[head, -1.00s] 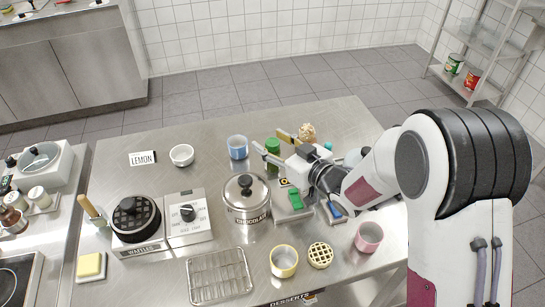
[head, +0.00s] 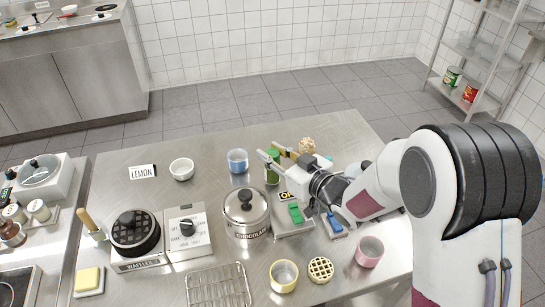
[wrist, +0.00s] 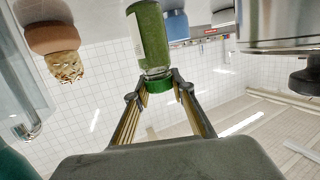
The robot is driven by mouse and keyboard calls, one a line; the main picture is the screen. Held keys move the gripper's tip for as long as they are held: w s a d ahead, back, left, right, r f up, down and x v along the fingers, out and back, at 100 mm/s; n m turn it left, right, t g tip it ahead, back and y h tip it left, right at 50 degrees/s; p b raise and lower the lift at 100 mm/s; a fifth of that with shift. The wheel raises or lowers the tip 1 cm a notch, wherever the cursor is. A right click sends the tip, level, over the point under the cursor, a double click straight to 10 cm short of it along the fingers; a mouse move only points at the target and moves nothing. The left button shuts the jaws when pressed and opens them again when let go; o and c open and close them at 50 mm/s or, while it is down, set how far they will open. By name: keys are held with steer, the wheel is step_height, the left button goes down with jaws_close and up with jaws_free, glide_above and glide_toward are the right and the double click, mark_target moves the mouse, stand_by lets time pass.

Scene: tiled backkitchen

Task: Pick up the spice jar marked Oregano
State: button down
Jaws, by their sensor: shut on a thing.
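The spice jar (head: 271,174) is clear, with green contents and a green cap. In the wrist view the jar (wrist: 152,38) has a white label at its left edge, but I cannot read its wording. My gripper (head: 269,151) is at the top of the jar. In the wrist view its fingertips (wrist: 158,82) close on both sides of the green cap.
The chocolate pot (head: 246,213) stands left of the jar, and a blue cup (head: 237,161) behind it to the left. A pink cup (head: 368,251) is front right. Open table (head: 205,207) lies left of the pot.

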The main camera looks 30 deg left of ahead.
step_height(320, 180, up, 9)
steer(key=shift+f, duration=0.1)
stand_by(0.4)
